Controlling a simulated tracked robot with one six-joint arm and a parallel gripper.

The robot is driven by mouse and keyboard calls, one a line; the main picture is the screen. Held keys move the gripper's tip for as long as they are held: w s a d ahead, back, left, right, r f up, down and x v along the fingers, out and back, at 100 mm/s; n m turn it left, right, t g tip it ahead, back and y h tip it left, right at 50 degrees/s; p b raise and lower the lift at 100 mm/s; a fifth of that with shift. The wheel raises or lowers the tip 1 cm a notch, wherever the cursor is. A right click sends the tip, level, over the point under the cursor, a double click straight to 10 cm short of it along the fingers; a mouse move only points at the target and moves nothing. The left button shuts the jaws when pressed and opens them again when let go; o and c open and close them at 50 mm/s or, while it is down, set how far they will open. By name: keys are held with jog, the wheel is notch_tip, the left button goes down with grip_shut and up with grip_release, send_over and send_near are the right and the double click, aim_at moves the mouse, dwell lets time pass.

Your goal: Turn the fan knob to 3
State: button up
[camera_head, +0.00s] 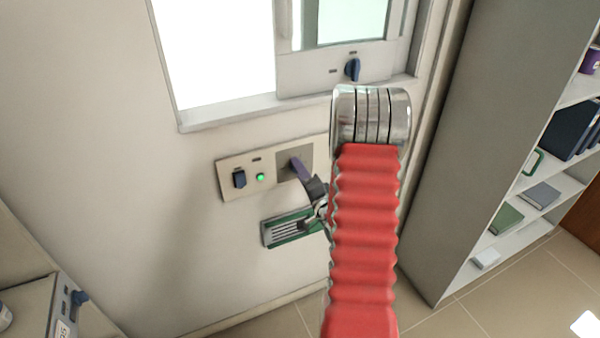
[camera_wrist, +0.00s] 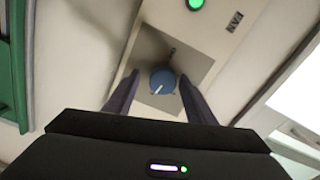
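A round blue knob (camera_wrist: 163,80) with a white pointer line sits on a grey square plate (camera_wrist: 193,62) in the wrist view. The pointer slants to the lower left; no numbers are readable around it. My gripper (camera_wrist: 159,76) is open, with one dark finger on each side of the knob in that view. I cannot tell whether the fingers touch it. In the head view my gripper (camera_head: 296,166) is at the grey square of the wall panel (camera_head: 228,163) and hides the knob.
The panel has a blue switch (camera_head: 239,179) and a lit green lamp (camera_head: 260,177). A green-edged vent (camera_head: 284,232) is just below. A window-like unit with another blue knob (camera_head: 352,69) is above. A shelf cabinet (camera_head: 440,165) stands right.

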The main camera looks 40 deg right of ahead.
jog(key=shift+r, duration=0.1)
jog(key=v, duration=1.3)
jog(key=shift+s, duration=0.35)
dwell(0.3)
jog(key=s+d+f+n+g, duration=0.2)
jog(key=s+f+n+g, duration=0.4)
jog(key=f+g, duration=0.6)
jog(key=s+a+r+n+y, duration=0.1)
jog(key=a+r+n, duration=0.3)
jog(key=a+r, duration=0.5)
jog(key=s+a+r+n+y, duration=0.2)
jog(key=a+r+n, duration=0.2)
jog(key=a+r, duration=0.5)
jog(key=s+a+r+n+y, duration=0.2)
jog(key=a+r, duration=0.8)
jog(key=a, duration=0.7)
jog(key=shift+s+a+r+n, duration=0.1)
jog(key=shift+s+a+n, duration=0.05)
jog(key=shift+n, duration=0.75)
